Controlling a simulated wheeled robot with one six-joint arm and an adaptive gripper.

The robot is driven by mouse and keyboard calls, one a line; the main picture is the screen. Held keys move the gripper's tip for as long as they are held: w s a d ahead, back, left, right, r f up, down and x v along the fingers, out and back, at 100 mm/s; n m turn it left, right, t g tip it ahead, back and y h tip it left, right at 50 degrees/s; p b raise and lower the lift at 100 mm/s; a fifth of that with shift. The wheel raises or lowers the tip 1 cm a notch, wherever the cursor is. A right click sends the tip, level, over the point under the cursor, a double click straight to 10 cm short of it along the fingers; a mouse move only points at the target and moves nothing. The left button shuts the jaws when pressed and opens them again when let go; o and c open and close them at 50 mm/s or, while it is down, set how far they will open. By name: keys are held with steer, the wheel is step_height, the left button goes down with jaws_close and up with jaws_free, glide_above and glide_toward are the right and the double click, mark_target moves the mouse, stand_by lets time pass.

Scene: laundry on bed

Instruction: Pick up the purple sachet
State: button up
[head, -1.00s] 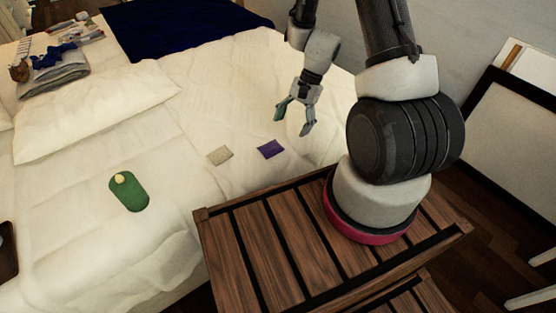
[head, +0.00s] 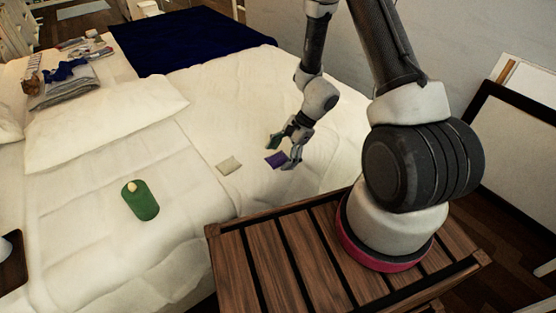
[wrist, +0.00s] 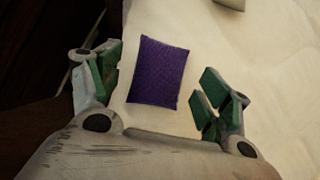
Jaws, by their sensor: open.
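The purple sachet (head: 276,160) lies flat on the white bed, near the edge by the wooden slatted surface. In the wrist view the purple sachet (wrist: 159,72) shows whole, as a small rectangle between and a little beyond the fingers. My gripper (head: 284,152) is open and low over the bed at the sachet. In the wrist view my gripper (wrist: 158,88) has its green-padded fingers apart, one on each side of the sachet, with nothing held. I cannot tell whether the fingertips touch the bed.
A beige sachet (head: 229,165) lies just left of the purple one; its corner shows in the wrist view (wrist: 232,3). A green object (head: 141,203) lies farther left. A pillow (head: 105,122), folded grey cloth (head: 66,86) and dark blue blanket (head: 190,40) are farther back.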

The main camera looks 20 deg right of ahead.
steer(key=c, duration=0.9)
